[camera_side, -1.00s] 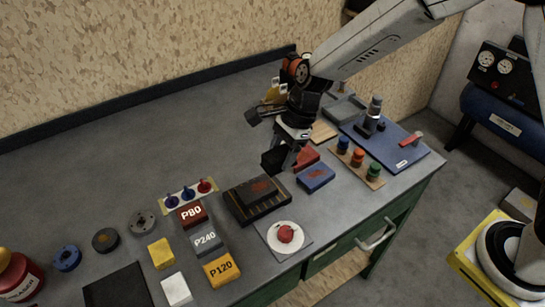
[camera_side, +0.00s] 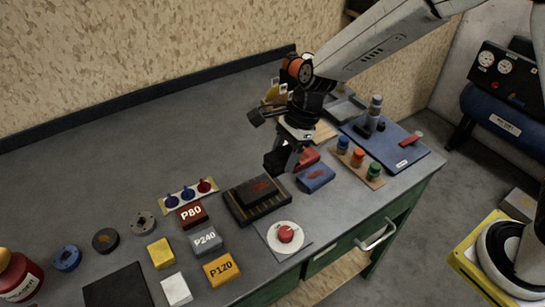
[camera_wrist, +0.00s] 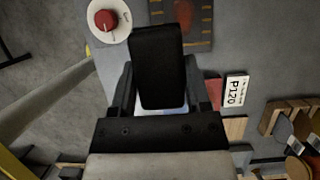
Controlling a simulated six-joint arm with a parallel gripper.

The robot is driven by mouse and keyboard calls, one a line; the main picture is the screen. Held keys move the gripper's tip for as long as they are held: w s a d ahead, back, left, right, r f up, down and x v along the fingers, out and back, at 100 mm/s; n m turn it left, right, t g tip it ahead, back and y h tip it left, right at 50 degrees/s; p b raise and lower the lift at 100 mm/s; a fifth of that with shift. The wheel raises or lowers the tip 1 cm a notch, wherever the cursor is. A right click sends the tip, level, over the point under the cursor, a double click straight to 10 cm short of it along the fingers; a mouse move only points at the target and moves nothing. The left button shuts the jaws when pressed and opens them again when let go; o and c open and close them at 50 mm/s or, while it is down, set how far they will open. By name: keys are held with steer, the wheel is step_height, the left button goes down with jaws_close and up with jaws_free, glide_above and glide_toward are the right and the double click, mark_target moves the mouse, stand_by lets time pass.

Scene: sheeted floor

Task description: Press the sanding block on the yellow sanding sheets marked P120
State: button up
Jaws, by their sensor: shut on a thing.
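My gripper (camera_side: 289,157) is shut on a black block (camera_side: 273,161), which I take to be the sanding block. The block (camera_wrist: 157,65) fills the middle of the wrist view between the fingers (camera_wrist: 160,108). The yellow sanding sheets marked P120 (camera_side: 221,269) lie near the front edge of the bench in the side view, to the left of and nearer the camera than my gripper. Their top is bare.
A grey P240 stack (camera_side: 206,239) and a red P80 stack (camera_side: 191,213) line up behind the yellow one. A dark tray (camera_side: 240,214), a round red-knobbed dial (camera_side: 286,233) and a blue block (camera_side: 315,177) stand nearby. Bare bench lies at the left back.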

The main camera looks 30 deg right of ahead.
steer(key=s+a+f, duration=0.2)
steer(key=s+a, duration=0.1)
steer(key=a, duration=0.7)
glide_above(218, 270)
steer(key=d, duration=0.1)
steer(key=shift+d+f, duration=0.15)
steer(key=shift+f, duration=0.8)
steer(key=shift+f, duration=0.25)
steer(key=shift+f, duration=2.75)
steer(key=shift+f, duration=0.55)
steer(key=shift+r, duration=0.1)
steer(key=shift+r, duration=3.45)
